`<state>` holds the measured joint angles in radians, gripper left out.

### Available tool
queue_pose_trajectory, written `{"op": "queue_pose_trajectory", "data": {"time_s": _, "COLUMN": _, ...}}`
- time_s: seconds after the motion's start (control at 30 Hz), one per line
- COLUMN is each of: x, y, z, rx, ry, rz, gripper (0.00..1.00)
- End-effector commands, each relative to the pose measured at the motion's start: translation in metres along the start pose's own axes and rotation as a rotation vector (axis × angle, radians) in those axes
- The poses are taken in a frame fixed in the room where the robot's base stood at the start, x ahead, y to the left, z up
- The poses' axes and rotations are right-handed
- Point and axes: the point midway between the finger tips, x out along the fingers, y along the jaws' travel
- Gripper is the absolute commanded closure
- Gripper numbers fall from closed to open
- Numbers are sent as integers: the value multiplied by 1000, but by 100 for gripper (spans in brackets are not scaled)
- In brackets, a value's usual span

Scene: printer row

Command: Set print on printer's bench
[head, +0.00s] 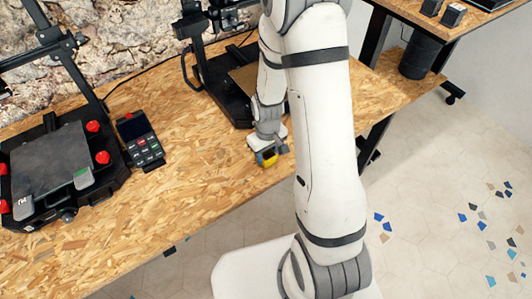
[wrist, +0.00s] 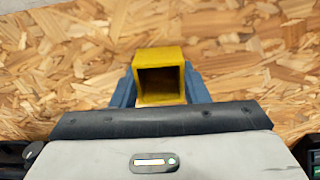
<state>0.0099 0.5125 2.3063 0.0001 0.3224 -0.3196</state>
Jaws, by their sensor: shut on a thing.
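The print is a small yellow, hollow, box-like piece (wrist: 160,60) with a dark square opening; it also shows in the head view (head: 270,160). My gripper (wrist: 158,88) has its two blue fingers on the left and right sides of the print and is shut on it. In the head view my gripper (head: 268,158) is low over the front part of the wooden chipboard bench (head: 200,190). Whether the print touches the bench top cannot be told.
A printer (head: 45,165) with a dark bed and red knobs stands on the left, with a dark keypad unit (head: 139,140) beside it. Another printer (head: 228,85) stands behind my gripper, partly hidden by my arm. Bare bench lies between the keypad and my gripper.

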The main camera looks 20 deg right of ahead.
Motion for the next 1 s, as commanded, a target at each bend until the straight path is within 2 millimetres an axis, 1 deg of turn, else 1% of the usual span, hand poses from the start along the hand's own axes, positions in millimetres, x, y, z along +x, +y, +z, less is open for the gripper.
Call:
{"op": "queue_pose_trajectory", "data": {"time_s": 0.07, "x": 4, "y": 0, "z": 0, "rx": 0, "ry": 0, "rz": 0, "gripper": 80}}
{"op": "queue_pose_trajectory", "data": {"time_s": 0.1, "x": 3, "y": 0, "z": 0, "rx": 0, "ry": 0, "rz": 0, "gripper": 57}}
{"op": "queue_pose_trajectory", "data": {"time_s": 0.33, "x": 3, "y": 0, "z": 0, "rx": -1, "ry": 0, "rz": 0, "gripper": 39}}
{"op": "queue_pose_trajectory", "data": {"time_s": 0.37, "x": 2, "y": 0, "z": 0, "rx": -1, "ry": 0, "rz": 0, "gripper": 37}}
{"op": "queue_pose_trajectory", "data": {"time_s": 0.57, "x": 2, "y": -1, "z": 0, "rx": -1, "ry": 0, "rz": 0, "gripper": 37}}
{"op": "queue_pose_trajectory", "data": {"time_s": 0.73, "x": -6, "y": 0, "z": -1, "rx": -2, "ry": 2, "rz": 1, "gripper": 37}}
{"op": "queue_pose_trajectory", "data": {"time_s": 0.87, "x": -28, "y": 0, "z": -2, "rx": -2, "ry": 6, "rz": 2, "gripper": 37}}
{"op": "queue_pose_trajectory", "data": {"time_s": 1.0, "x": -57, "y": 0, "z": -2, "rx": -2, "ry": 7, "rz": 2, "gripper": 37}}
